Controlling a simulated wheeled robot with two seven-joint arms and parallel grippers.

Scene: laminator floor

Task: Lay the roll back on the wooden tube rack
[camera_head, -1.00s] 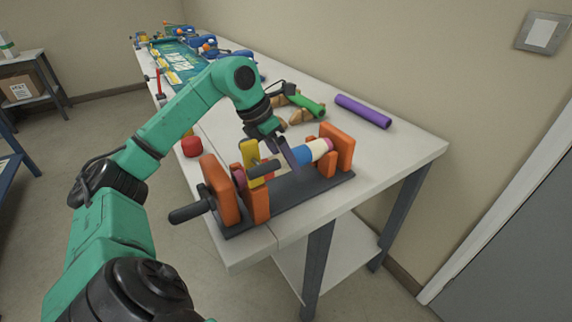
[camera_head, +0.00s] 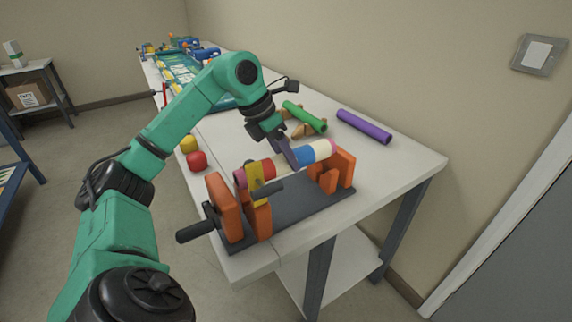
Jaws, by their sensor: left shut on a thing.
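My left gripper (camera_head: 288,157) is shut on the striped roll (camera_head: 309,155), which has red, white, blue and cream bands and pink ends. The roll lies tilted across the orange-and-grey winder stand (camera_head: 292,206), seemingly raised off it, with its left end near the yellow part. The wooden tube rack (camera_head: 298,130) is behind the gripper, partly hidden by it, with a green roll (camera_head: 304,116) lying on or over it. My right gripper is not in view.
A purple roll (camera_head: 364,126) lies on the white table (camera_head: 405,160) right of the rack. A red knob-like thing (camera_head: 197,161) and a yellow one (camera_head: 188,144) sit at the left edge. A black crank handle (camera_head: 197,231) juts out past the table's front. The table's right corner is clear.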

